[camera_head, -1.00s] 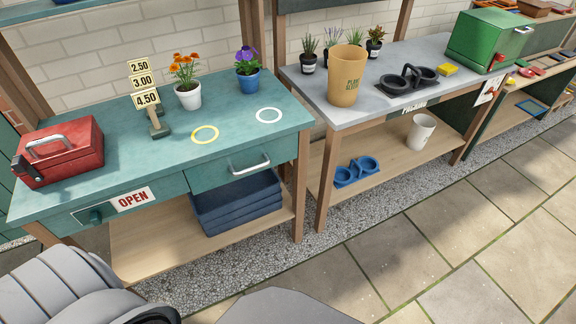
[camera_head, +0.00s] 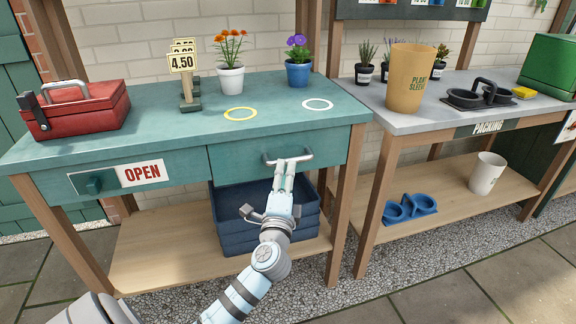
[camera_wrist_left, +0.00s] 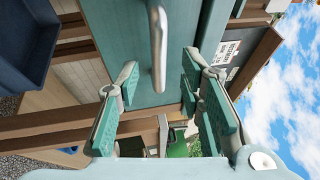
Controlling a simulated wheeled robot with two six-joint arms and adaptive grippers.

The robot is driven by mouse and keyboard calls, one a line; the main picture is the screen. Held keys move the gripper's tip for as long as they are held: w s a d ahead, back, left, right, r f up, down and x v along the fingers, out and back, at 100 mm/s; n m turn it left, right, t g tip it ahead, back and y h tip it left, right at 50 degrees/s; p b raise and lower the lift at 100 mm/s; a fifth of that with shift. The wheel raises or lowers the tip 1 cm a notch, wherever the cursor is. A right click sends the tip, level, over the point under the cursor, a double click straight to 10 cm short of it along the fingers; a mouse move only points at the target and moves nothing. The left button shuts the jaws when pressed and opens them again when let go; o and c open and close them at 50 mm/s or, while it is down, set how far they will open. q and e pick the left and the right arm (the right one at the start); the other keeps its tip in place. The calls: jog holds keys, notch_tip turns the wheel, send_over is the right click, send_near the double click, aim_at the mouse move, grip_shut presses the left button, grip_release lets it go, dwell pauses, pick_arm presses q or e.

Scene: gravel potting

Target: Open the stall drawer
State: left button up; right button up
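The stall drawer (camera_head: 235,163) is a teal front under the stall's teal top, and it looks shut. Its silver bar handle (camera_head: 303,158) is on its front. My left gripper (camera_head: 284,168) reaches up to the handle from below in the head view. In the left wrist view its two fingers (camera_wrist_left: 160,85) stand apart, and the handle (camera_wrist_left: 158,50) lies ahead in line with the gap between them. The fingers are open, with no clear grip on the bar. My right gripper is not in view.
Blue stacked crates (camera_head: 228,215) sit on the shelf below the drawer. The stall top (camera_head: 150,135) carries a red toolbox (camera_head: 75,110), price signs (camera_head: 185,75) and two potted flowers. An OPEN sign (camera_head: 142,173) is left of the drawer. A packing table (camera_head: 440,112) stands to the right.

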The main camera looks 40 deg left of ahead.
pick_arm(q)
jog(key=b+x, duration=0.1)
jog(key=x, duration=0.4)
jog(key=shift+a+f, duration=0.1)
jog(key=shift+f, duration=0.05)
jog(key=shift+w+a, duration=0.2)
jog(key=shift+w, duration=0.15)
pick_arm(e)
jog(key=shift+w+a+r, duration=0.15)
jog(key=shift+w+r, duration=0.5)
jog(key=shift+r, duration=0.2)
pick_arm(q)
grip_shut()
